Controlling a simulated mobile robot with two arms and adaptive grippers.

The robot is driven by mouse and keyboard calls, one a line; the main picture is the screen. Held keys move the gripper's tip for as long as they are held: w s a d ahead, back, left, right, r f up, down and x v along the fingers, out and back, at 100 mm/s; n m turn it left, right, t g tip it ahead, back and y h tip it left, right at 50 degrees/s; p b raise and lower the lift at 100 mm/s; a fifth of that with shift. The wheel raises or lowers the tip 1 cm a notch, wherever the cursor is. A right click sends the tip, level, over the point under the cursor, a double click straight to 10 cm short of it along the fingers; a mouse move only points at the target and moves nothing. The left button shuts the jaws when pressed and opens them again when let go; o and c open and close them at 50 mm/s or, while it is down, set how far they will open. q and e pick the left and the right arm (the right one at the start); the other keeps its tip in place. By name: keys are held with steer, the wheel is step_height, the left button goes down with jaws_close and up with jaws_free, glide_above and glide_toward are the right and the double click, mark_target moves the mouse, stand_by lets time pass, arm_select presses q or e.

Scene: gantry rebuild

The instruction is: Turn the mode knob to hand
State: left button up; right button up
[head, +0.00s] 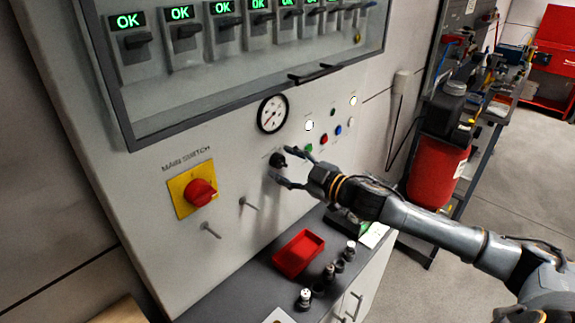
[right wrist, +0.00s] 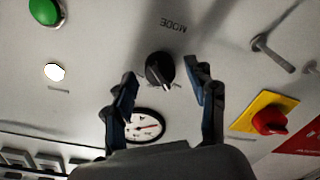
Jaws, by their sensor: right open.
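The mode knob (right wrist: 160,70) is a black round knob with a pale pointer line, on the grey panel beside the printed word MODE. In the head view the knob (head: 277,160) shows small, just left of my right gripper. My right gripper (head: 287,167) is open, its two fingers pointing at the panel. In the right wrist view the right gripper (right wrist: 165,95) has one finger on each side of the knob, with a visible gap on both sides. Whether the fingertips reach the knob's depth is hard to tell. My left gripper is not in view.
A red main switch (head: 200,192) on a yellow plate sits left of the knob, with a metal peg (head: 248,203) between them. A round gauge (head: 272,114) and small buttons (head: 323,139) are above. A red tray (head: 298,253) and small parts lie on the ledge below.

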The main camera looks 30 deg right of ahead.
steer(key=shift+s+d+f, duration=0.15)
steer(key=shift+s+d, duration=0.05)
steer(key=shift+s, duration=0.35)
steer(key=v, duration=1.1)
steer(key=shift+r, duration=0.2)
steer(key=shift+w, duration=0.1)
steer(key=shift+f, duration=0.15)
